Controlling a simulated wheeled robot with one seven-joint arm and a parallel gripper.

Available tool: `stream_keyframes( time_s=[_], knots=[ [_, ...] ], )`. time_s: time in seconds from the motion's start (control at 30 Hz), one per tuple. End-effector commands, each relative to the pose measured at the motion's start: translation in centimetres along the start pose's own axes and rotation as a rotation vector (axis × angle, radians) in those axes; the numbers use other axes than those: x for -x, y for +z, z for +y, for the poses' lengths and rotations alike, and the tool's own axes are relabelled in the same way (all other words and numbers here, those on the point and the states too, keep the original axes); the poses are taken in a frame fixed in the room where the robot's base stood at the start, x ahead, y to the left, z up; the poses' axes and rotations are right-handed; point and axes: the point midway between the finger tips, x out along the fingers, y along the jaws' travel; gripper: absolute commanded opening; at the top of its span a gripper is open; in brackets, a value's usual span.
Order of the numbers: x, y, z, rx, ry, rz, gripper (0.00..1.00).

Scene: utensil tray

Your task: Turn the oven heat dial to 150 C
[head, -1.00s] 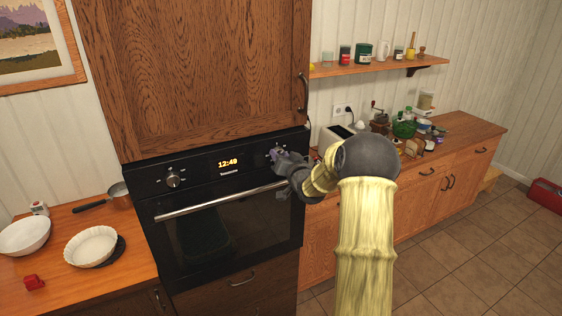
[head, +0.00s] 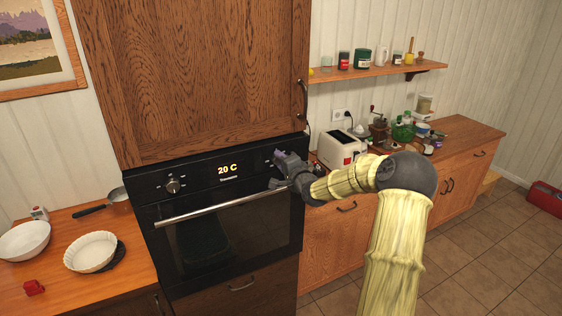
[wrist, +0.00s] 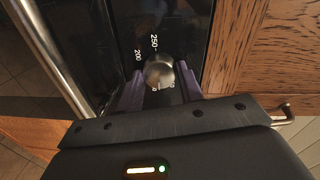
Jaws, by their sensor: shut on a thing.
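The oven (head: 225,215) is black with a metal handle, and its display (head: 227,169) reads 20 C. The heat dial (wrist: 159,71) is a round silver knob in the wrist view, with 250 and 200 printed beside it. Other marks near the knob are partly hidden.
Another oven knob (head: 173,186) is at the left of the panel. The oven's metal handle (head: 220,204) runs just below the panel, near my gripper. A white toaster (head: 341,147) stands on the counter to the right. A wooden cabinet door is above the oven.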

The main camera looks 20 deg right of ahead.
Motion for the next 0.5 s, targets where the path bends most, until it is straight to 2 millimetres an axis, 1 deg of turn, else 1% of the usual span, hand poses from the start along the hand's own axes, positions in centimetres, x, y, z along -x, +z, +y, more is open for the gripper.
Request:
stream_keyframes(
  time_s=[0.5],
  knots=[
    [0.03, -0.23, 0.3, -0.495, -0.007, -0.032, 0.14]
  ],
)
